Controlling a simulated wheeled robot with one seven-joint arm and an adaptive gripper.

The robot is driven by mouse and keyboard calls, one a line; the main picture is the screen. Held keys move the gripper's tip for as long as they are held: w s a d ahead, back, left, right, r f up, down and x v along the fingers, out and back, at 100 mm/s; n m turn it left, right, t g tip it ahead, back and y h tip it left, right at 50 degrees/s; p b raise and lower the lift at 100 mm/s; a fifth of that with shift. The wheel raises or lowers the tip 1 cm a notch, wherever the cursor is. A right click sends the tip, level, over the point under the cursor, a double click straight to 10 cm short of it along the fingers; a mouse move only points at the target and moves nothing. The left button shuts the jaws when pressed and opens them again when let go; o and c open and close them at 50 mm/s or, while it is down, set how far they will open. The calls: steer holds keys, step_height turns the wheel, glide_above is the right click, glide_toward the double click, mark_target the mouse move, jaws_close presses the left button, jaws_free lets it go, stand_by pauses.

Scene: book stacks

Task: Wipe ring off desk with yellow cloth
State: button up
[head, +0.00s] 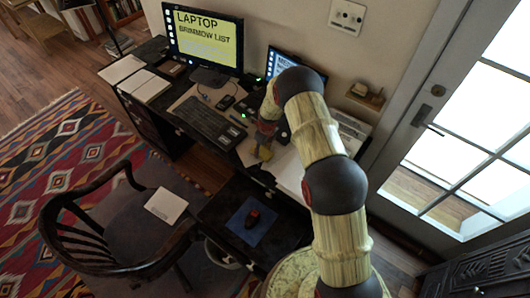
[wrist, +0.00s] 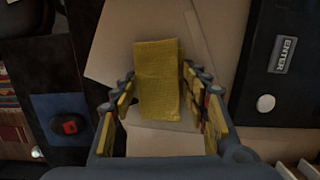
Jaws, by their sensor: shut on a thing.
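The yellow cloth (wrist: 158,75) is a folded rectangle between the fingers of my gripper (wrist: 158,92) in the wrist view. My gripper is shut on it. In the head view the cloth (head: 264,153) is a small yellow patch below my wrist, over pale sheets on the desk (head: 184,103). I cannot tell whether the cloth touches the surface. Pale sheets (wrist: 215,25) lie under the cloth in the wrist view. No ring shows in either view; my arm and the cloth hide part of the desk.
A black device marked ENTER (wrist: 288,85) lies right of my gripper. A monitor (head: 203,40), a keyboard (head: 210,122) and a second screen (head: 280,64) stand on the desk. A blue mat (head: 240,228) with a mouse lies in front. A wooden chair (head: 105,232) stands front left.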

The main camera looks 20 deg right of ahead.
mark_target(280, 162)
steer(key=shift+w+a, duration=0.3)
steer(key=shift+w, duration=0.1)
steer(key=shift+w+d+f+b, duration=0.2)
steer(key=shift+w+d+b, duration=0.25)
steer(key=shift+d, duration=0.25)
steer(key=shift+s+d+r+p, duration=0.1)
steer(key=shift+s+d+p, duration=0.15)
steer(key=shift+s+d, duration=0.65)
steer(key=shift+s+d+r+p, duration=0.1)
steer(key=shift+s+d+p, duration=0.2)
steer(key=shift+s+d, duration=0.6)
steer(key=shift+s+d+p, duration=0.25)
steer(key=shift+s+d, duration=0.2)
steer(key=shift+s, duration=0.8)
steer(key=shift+s+d+f, duration=0.1)
steer(key=shift+s+d, duration=0.45)
steer(key=shift+s, duration=0.25)
steer(key=shift+s+d+f, duration=0.1)
steer(key=shift+s+d, duration=0.4)
steer(key=shift+s, duration=0.3)
steer(key=shift+r, duration=0.1)
steer(key=shift+w+r+p, duration=0.1)
steer(key=shift+r+p, duration=2.35)
steer(key=shift+r, duration=0.65)
